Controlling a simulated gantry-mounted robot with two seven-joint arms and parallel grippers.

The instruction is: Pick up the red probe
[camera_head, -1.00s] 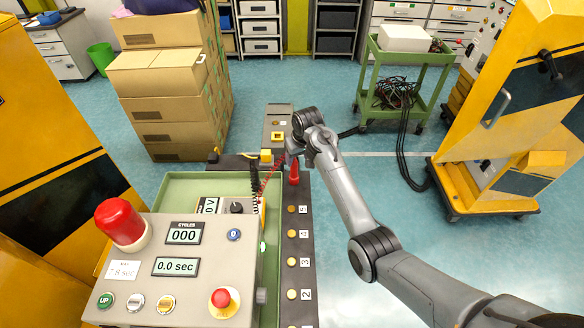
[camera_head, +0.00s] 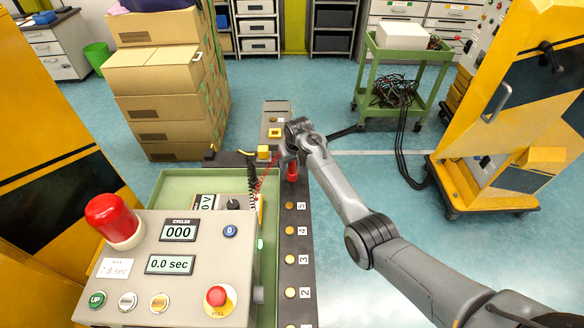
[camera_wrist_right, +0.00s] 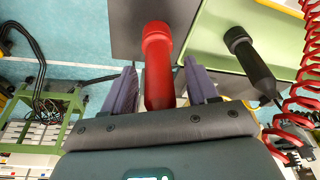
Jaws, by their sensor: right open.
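The red probe (camera_head: 292,171) stands at the far end of the dark strip with numbered contacts (camera_head: 297,233). In the right wrist view the red probe (camera_wrist_right: 157,65) lies between the two fingers of my right gripper (camera_wrist_right: 160,88). The fingers are spread, with a visible gap on each side of it. In the head view my right gripper (camera_head: 287,158) is at the probe, partly hidden by its own arm. A black probe (camera_wrist_right: 250,62) with a red coiled cord (camera_wrist_right: 306,80) beside it shows at the right of the wrist view. My left gripper is not in view.
A grey control box (camera_head: 150,282) with a red lamp and buttons stands at the front left, by a green tray (camera_head: 178,188). Cardboard boxes (camera_head: 160,100) are stacked behind. A green cart (camera_head: 405,62) and yellow cabinet (camera_head: 520,110) stand at the right.

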